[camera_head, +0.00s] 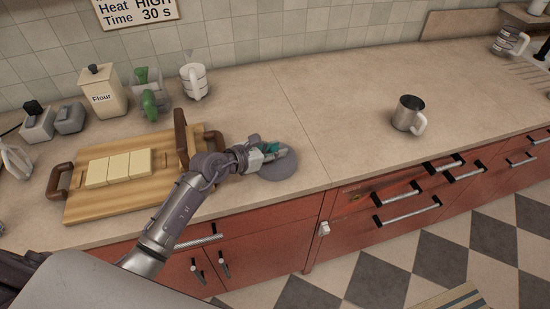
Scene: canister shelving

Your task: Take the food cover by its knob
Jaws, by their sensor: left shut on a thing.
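The food cover (280,168) is a grey round piece at the front of the counter, right of the wooden tray. My left gripper (280,152) is over its top, shut on it. The fingers hide the knob, and I cannot tell whether the cover's rim touches the counter. My right gripper is not in view.
The wooden tray (85,207) with brown handles holds several pale slabs (119,167). A flour canister (103,91), a white mug (194,82) and green items (149,103) stand behind. A metal mug (408,113) stands to the right, with clear counter around it.

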